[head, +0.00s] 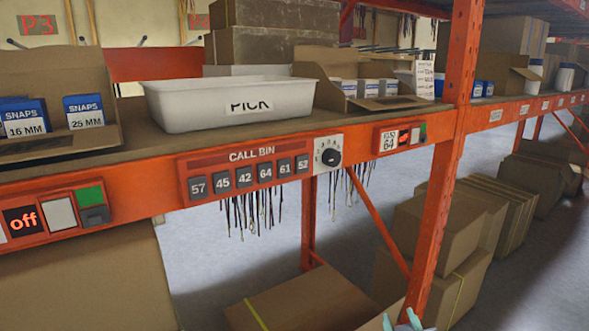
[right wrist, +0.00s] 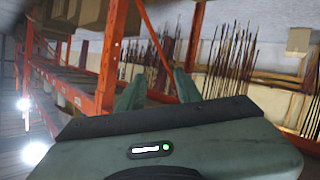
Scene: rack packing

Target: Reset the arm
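My right gripper (head: 400,322) shows only as two pale teal fingertips at the bottom edge of the head view, low in front of the rack (head: 438,225). In the right wrist view its two fingers (right wrist: 158,90) stand apart with nothing seen between them. The right gripper is open and empty, clear of the shelf. My left gripper is in neither view.
On the shelf stand a white bin (head: 230,100) marked PICK and open cartons with SNAPS boxes (head: 84,111). The orange beam carries a CALL BIN panel (head: 250,172). Large cardboard boxes (head: 300,300) fill the lower level. An orange post rises just above the right gripper.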

